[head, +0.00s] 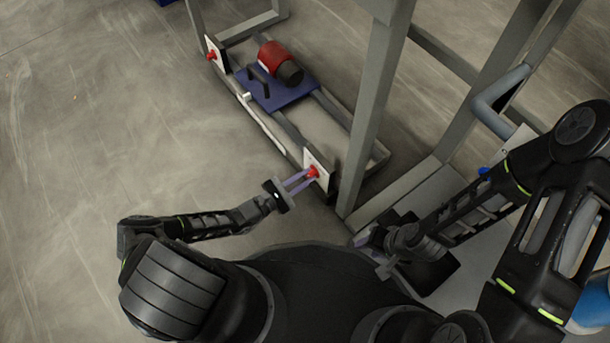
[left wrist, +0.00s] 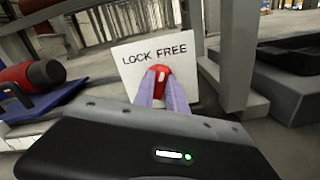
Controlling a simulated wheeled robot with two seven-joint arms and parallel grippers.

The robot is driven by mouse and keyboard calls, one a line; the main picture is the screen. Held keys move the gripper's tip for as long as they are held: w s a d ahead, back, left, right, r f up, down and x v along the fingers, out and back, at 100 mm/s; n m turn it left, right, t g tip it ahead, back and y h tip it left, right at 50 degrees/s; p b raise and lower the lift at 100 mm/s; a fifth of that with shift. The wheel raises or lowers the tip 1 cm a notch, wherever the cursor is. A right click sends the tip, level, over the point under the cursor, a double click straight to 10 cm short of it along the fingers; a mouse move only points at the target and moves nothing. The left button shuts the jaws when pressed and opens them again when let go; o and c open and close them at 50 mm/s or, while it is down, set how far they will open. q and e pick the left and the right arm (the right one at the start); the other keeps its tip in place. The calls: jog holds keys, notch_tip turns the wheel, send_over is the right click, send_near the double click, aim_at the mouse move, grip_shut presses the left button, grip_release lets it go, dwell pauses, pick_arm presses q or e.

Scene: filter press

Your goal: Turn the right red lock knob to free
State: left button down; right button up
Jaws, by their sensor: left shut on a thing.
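The right red lock knob (head: 313,172) sits on a white plate (head: 321,163) at the near end of the low frame. In the left wrist view the knob (left wrist: 159,75) has a white pointer mark, and the plate (left wrist: 128,58) reads LOCK FREE above it. The mark tilts up and to the left, toward the word LOCK. My left gripper (head: 307,175) is shut on this knob, with its pale purple fingers on either side. My right gripper (head: 362,238) is low at the right beside the machine; its fingers are partly hidden.
Another red knob (head: 211,55) on a white plate is at the frame's far end. A red and black motor (head: 280,62) stands on a blue plate (head: 290,95) between them. A grey upright post (head: 372,110) rises just right of the near knob. The floor at left is clear.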

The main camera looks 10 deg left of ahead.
pick_arm(q)
jog(key=shift+f+m, duration=0.1)
jog(key=shift+m, duration=0.9)
jog(key=c, duration=1.4)
grip_release()
jog(key=shift+o, duration=0.2)
jog(key=shift+s, duration=0.1)
jog(key=p+v, duration=0.2)
jog(key=v, duration=0.5)
jog(key=shift+s+a, duration=0.25)
